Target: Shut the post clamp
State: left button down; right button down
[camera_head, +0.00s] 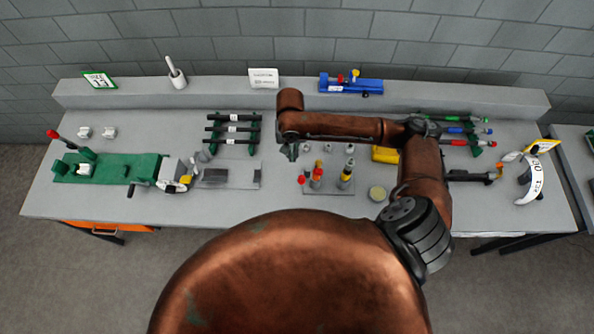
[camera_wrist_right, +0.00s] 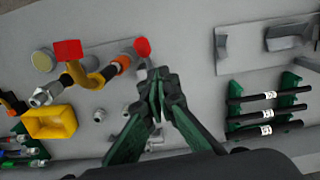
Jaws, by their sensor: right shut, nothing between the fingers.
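No part is plainly marked as the post clamp. The likeliest is the group of red-topped and yellow upright parts (camera_head: 318,176) on a small grey plate at mid-bench. In the right wrist view a red cap (camera_wrist_right: 142,46) stands just beyond my fingertips, with a yellow bent part (camera_wrist_right: 88,80) and a second red top (camera_wrist_right: 68,49) to its left. I cannot tell whether any clamp there is open. My right gripper (camera_head: 291,151) is above the bench behind this group, fingers together and empty; its fingertips (camera_wrist_right: 157,78) show no contact. My left gripper is not in view.
A green fixture with a red-knobbed lever (camera_head: 105,167) lies at the left. Racks of black rods (camera_head: 232,129) and coloured tools (camera_head: 468,130) stand behind. A yellow bin (camera_head: 385,155) and round disc (camera_head: 377,193) are close by. A blue device (camera_head: 350,86) sits on the back ledge.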

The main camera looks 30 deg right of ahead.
jog(key=w+d+r, duration=0.1)
jog(key=d, duration=0.1)
jog(key=p, duration=0.1)
send_near(302, 176)
jog(key=w+f, duration=0.3)
jog(key=s+f, duration=0.1)
jog(key=f+p, duration=0.1)
jog(key=shift+s+a+f+m+h, duration=0.15)
jog(key=shift+s+f+m+h, duration=0.15)
jog(key=shift+s+f+m, duration=0.1)
jog(key=shift+s+a+f, duration=0.1)
jog(key=shift+s+f, duration=0.2)
jog(key=shift+f, duration=0.1)
